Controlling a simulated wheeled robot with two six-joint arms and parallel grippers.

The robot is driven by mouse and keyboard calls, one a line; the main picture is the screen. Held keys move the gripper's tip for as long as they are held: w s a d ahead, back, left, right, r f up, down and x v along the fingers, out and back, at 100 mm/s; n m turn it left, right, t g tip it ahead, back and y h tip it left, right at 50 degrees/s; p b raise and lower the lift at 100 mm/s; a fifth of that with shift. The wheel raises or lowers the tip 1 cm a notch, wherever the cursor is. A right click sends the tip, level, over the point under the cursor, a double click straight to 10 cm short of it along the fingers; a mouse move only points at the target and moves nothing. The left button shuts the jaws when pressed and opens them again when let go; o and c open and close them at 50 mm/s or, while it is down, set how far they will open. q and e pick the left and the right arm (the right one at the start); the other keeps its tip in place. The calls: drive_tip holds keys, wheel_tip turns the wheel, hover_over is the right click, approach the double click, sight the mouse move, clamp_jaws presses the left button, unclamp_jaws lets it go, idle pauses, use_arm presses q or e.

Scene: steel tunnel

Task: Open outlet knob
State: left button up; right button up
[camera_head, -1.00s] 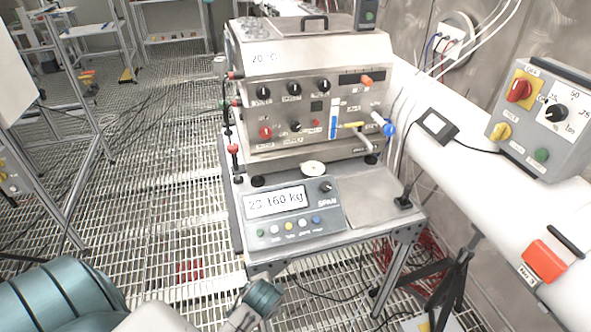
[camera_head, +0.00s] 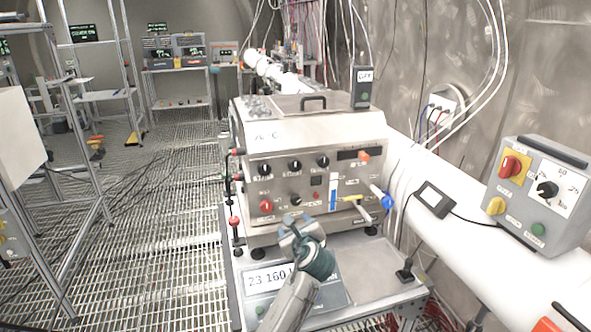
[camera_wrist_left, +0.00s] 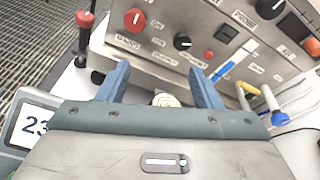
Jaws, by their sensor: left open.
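The steel machine (camera_head: 310,150) has a front panel with several black knobs, a red knob (camera_head: 266,205) and an orange knob (camera_head: 363,155). At its lower right are a yellow lever (camera_head: 351,198), a spout (camera_head: 363,213) and a blue knob (camera_head: 388,202). I cannot read which control is labelled outlet. My left gripper (camera_head: 296,226) is open and empty, in front of the lower panel and above the scale. In the left wrist view its fingers (camera_wrist_left: 160,82) point at the panel; the yellow lever (camera_wrist_left: 247,87) and blue knob (camera_wrist_left: 279,118) lie right of them. My right gripper is out of view.
The scale (camera_head: 262,280) reading 23 160 kg sits before the machine, partly hidden by my arm. A white pipe (camera_head: 450,240) and a grey control box (camera_head: 540,195) stand at right. Bare bench top (camera_head: 375,262) is clear right of the scale. Racks stand at left.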

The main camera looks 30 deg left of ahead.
sight(296, 166)
use_arm(q)
drive_tip(key=w+a+r+m+t+y, duration=0.1)
drive_tip(key=w+r+m+y, duration=0.2)
drive_tip(key=w+r+m, duration=0.45)
drive_tip(key=shift+n, duration=0.65)
drive_tip(key=w+a+r+p, duration=0.1)
drive_tip(key=w+a, duration=0.1)
drive_tip(key=w+a+r+p, duration=0.1)
drive_tip(key=w+a, duration=0.1)
drive_tip(key=w+a+p, duration=0.1)
drive_tip(key=w+a, duration=0.1)
drive_tip(key=a, duration=0.1)
drive_tip(key=shift+a+r, duration=0.1)
drive_tip(key=shift+r, duration=0.3)
drive_tip(key=shift+w+a+f, duration=0.1)
drive_tip(key=shift+w+a, duration=0.3)
drive_tip(key=shift+a, duration=0.05)
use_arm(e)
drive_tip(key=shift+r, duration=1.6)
use_arm(q)
drive_tip(key=c, duration=1)
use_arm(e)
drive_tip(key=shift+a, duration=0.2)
